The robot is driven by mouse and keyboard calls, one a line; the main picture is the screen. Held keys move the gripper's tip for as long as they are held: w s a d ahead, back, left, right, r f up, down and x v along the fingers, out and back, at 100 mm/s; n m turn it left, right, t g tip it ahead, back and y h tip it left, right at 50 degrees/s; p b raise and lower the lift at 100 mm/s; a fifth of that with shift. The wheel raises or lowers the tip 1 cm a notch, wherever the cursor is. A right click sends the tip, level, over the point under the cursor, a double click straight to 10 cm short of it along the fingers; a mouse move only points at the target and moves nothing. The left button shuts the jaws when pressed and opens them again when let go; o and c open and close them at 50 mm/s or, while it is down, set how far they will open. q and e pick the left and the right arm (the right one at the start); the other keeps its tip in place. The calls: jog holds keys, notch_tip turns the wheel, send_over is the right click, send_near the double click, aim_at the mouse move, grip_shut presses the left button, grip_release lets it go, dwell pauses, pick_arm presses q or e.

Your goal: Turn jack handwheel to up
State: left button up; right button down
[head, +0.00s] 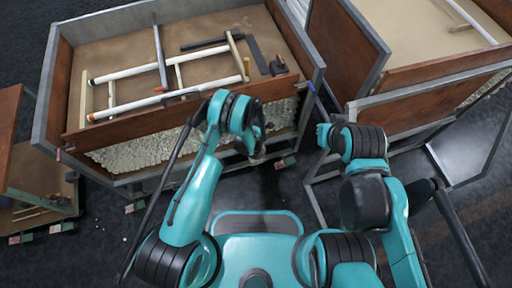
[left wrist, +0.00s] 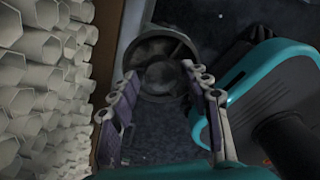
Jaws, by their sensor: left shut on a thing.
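The jack handwheel (left wrist: 162,75) is a round dark grey wheel with a thick rim, a hub and spokes. It lies ahead in the left wrist view, above the dark floor. My left gripper (left wrist: 158,71) has its two fingers on either side of the wheel, with the tips at its rim, and is shut on it. In the head view my left arm reaches down beside the front wall of the left crate, and the arm hides the wheel. My right arm is bent at the right in the head view; its gripper cannot be made out.
A large wooden crate (head: 45,125) with grey edges holds white tubes and wooden bars. Pale hexagonal tubes (left wrist: 40,85) lie close to the left of the fingers. Another crate (head: 412,72) stands at the right, a brown one (head: 28,165) at far left.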

pick_arm(q)
jog(key=shift+s+d+f+n, duration=0.1)
jog(key=shift+s+f+n, duration=0.05)
jog(key=shift+n, duration=0.45)
jog(key=shift+s+f+n, duration=0.1)
jog(key=shift+n, duration=0.5)
jog(key=o, duration=1.9)
jog(key=shift+w+f, duration=0.1)
jog(key=shift+w+r, duration=0.1)
jog(key=shift+r, duration=0.1)
jog(key=shift+r, duration=0.3)
notch_tip(320, 180, up, 11)
jog(key=shift+r, duration=0.1)
